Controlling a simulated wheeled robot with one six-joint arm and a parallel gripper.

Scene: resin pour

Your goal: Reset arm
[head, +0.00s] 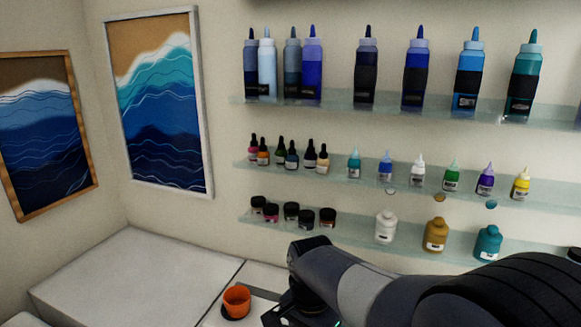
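My arm (365,290) reaches in from the lower right and bends down at its far end, low over the white counter. The dark end part (300,308) near the bottom edge is cut off by the frame. The fingertips do not show, so I cannot see whether my gripper is open or shut, or holds anything. An orange cup (237,300) stands upright on a dark round base just left of the arm's end.
The white counter (140,275) is clear at the left. Glass shelves on the wall hold large blue bottles (416,75), small dropper bottles (292,155), dark jars (291,212) and capped bottles (436,235). Two framed wave pictures (160,105) hang at the left.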

